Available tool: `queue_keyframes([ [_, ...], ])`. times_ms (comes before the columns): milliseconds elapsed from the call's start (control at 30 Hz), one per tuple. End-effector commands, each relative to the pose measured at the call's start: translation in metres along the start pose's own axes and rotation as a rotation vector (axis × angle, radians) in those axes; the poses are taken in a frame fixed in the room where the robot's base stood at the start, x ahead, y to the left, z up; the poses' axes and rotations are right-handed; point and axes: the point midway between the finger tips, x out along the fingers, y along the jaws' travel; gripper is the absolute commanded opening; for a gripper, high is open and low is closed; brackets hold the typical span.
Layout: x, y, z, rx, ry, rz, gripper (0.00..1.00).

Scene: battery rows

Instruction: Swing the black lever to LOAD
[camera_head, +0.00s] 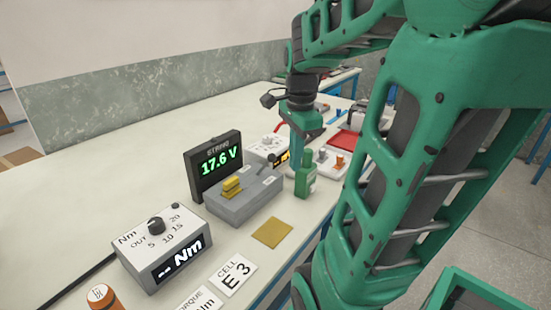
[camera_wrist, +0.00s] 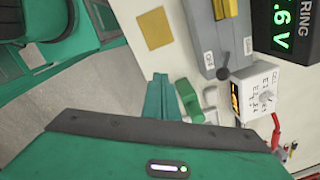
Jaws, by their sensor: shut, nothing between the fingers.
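A grey switch box (camera_head: 240,207) stands on the bench in front of a display reading 17.6 V. Its black lever (camera_head: 266,164) is at the box's right end, and a yellow handle (camera_head: 231,187) is near the left. In the wrist view the box (camera_wrist: 208,35) is at the top, with the lever's round black knob (camera_wrist: 223,73) at its lower end. Small white labels sit on the box; I cannot read them surely. My gripper (camera_wrist: 160,92) is shut and empty, pointing down to the right of the box in the head view, apart from the lever.
A green bottle-like object (camera_head: 307,178) stands close to my fingers, right of the box. The display (camera_head: 214,164) rises behind the box. A white dial unit (camera_head: 160,245) stands left, another (camera_head: 267,146) behind. A yellow square (camera_head: 272,232) lies in front.

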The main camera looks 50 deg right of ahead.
Motion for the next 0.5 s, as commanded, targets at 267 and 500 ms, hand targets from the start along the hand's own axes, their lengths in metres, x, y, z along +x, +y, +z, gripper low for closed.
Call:
queue_keyframes([
  [267, -0.015, -0.054, -0.022, 0.594, -0.005, -0.028, 0.0],
  [500, -0.021, -0.074, -0.031, 0.842, -0.013, -0.038, 0.0],
])
